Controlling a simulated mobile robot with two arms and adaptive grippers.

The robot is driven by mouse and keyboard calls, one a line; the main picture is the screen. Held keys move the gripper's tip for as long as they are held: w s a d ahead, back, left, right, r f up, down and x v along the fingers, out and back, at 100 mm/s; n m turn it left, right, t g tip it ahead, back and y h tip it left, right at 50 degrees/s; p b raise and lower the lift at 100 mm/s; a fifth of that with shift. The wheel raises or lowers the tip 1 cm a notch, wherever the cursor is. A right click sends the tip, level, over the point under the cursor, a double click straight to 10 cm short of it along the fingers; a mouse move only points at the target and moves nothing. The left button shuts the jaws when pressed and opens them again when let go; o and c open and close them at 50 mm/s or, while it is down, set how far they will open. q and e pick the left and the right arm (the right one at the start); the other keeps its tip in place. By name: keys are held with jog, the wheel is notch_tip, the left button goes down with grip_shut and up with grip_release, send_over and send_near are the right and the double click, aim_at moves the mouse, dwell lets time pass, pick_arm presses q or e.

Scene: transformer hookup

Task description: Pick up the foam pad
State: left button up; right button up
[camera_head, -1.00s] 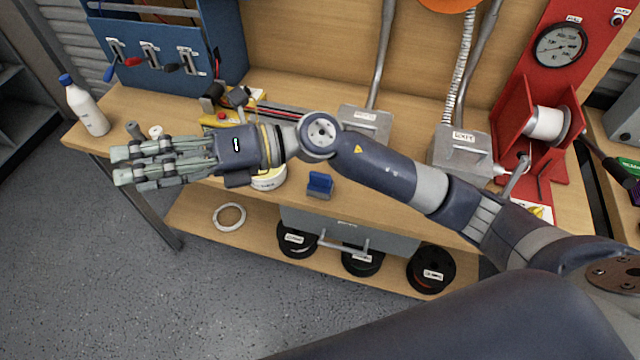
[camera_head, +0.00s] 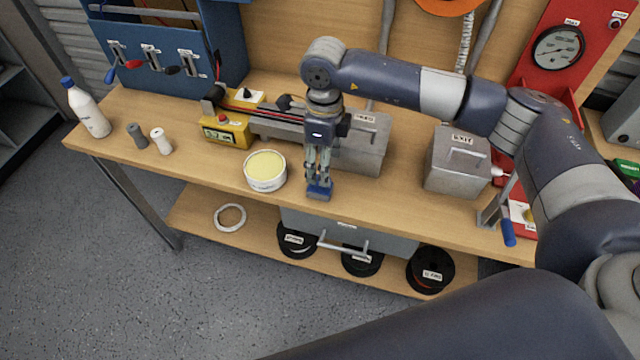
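A small blue block with a grey base (camera_head: 318,193), which I take to be the foam pad, stands near the front edge of the wooden bench. My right gripper (camera_head: 318,178) points straight down, its fingers at the top of this block and partly hiding it. Whether the fingers are closed on the block is too small to tell. The block still appears to rest on the bench. My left gripper is not in view.
A white tub with yellow contents (camera_head: 266,169) stands just left of my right gripper. A yellow-based tool (camera_head: 228,133) and metal boxes (camera_head: 458,163) stand behind and to the right.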

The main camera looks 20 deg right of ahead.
jog(key=shift+f, duration=0.45)
jog(key=f, duration=0.1)
jog(key=f+p, duration=0.1)
jog(key=f, duration=0.1)
jog(key=a+f+p, duration=0.1)
jog(key=shift+s+f, duration=0.2)
jog(key=shift+f, duration=0.55)
jog(key=shift+c, duration=0.6)
jog(key=c, duration=1)
